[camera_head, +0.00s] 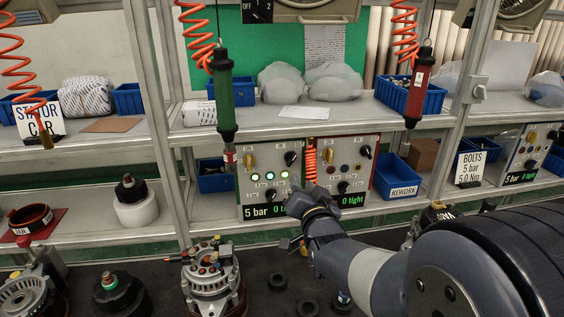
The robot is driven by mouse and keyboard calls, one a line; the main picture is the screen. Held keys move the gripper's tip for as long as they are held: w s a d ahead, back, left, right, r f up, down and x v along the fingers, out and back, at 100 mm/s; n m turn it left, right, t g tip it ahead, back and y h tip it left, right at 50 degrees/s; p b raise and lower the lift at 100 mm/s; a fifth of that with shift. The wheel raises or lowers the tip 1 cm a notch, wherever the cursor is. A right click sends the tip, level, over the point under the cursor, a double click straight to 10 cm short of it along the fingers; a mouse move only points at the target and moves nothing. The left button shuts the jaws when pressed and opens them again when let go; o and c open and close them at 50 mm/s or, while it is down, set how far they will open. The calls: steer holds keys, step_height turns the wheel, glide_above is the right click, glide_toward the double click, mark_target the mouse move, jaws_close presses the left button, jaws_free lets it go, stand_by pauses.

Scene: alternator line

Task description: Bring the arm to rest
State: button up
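My arm (372,268) reaches in from the lower right. My gripper (303,195) is at its far end, in front of the lower edge of the control panels. The gripper is dark and seen from behind, so I cannot tell whether its fingers are open or shut. No held object shows. It covers part of the green readouts between the left control panel (262,165) and the right control panel (352,150). I cannot tell whether it touches them.
A green driver (222,95) and a red driver (418,88) hang on orange coils. An alternator (210,275) stands on the dark bench (165,285) left of my arm, with black rings (278,309) nearby. A blue REWORK bin (397,178) sits right of the panels.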

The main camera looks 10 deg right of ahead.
mark_target(293, 161)
steer(key=w+p, duration=0.2)
steer(key=w, duration=0.8)
steer(key=shift+w+p, duration=0.3)
steer(key=shift+w, duration=0.05)
steer(key=shift+f+b, duration=0.1)
steer(key=shift+b, duration=0.2)
